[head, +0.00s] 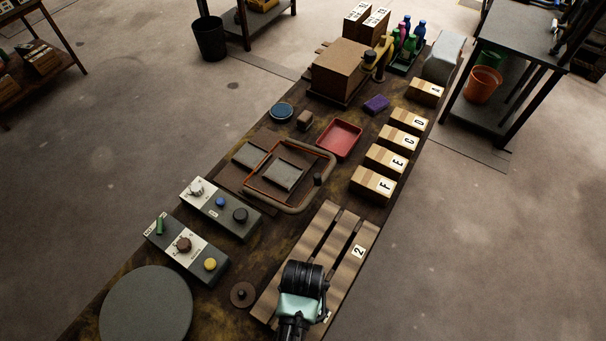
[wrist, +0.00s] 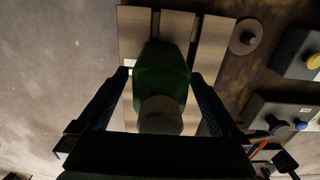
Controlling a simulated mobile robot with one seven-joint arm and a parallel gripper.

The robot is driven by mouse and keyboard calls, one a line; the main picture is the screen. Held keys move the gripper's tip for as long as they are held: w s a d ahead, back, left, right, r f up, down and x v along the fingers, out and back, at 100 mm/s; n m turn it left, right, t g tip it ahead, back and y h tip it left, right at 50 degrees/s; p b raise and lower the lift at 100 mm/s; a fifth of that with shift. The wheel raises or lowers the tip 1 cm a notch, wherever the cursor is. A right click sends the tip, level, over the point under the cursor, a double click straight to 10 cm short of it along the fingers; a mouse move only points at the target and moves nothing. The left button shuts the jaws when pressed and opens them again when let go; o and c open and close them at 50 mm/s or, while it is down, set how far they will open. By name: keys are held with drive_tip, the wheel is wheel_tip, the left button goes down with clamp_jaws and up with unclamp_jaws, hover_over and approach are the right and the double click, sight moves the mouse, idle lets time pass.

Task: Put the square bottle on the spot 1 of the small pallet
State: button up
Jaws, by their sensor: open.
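The square bottle (wrist: 162,82) is dark green with a greyish cap. In the wrist view it is between the two fingers of my gripper (wrist: 160,76), cap towards the camera. The fingers are open, one on each side of it. Behind the bottle are the slats of the small pallet (wrist: 213,42); it appears to stand on them near one end. In the head view the pallet (head: 325,225) is at the lower right of the table, with a label "2" on its farther part. My arm covers its near part and hides the bottle there.
Two control boxes (head: 221,208) (head: 186,249) and a grey round plate (head: 146,306) lie left of the pallet. A small brown disc (head: 242,294) is close beside it. Lettered blocks (head: 373,184), a red tray (head: 339,139) and a cardboard box (head: 340,70) stand farther back.

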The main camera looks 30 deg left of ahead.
wheel_tip(320, 180, up, 11)
drive_tip(key=shift+r, duration=0.1)
idle(0.3)
drive_tip(key=w+d+r+t+y, duration=0.1)
drive_tip(key=w+r+t, duration=0.5)
drive_tip(key=w+r, duration=0.65)
drive_tip(key=w+r+t+y, duration=0.1)
drive_tip(key=w+r+t, duration=0.5)
drive_tip(key=w+r, duration=0.65)
drive_tip(key=s+d+r+t, duration=0.2)
drive_tip(key=r+t, duration=0.3)
drive_tip(key=r, duration=0.8)
drive_tip(key=s+d+r+t, duration=0.2)
drive_tip(key=d+r+t, duration=0.15)
drive_tip(key=r, duration=1.05)
drive_tip(key=s+d+r+t+h, duration=0.2)
drive_tip(key=s+r+t, duration=0.5)
drive_tip(key=r, duration=0.8)
drive_tip(key=s+d, duration=0.1)
drive_tip(key=s, duration=0.2)
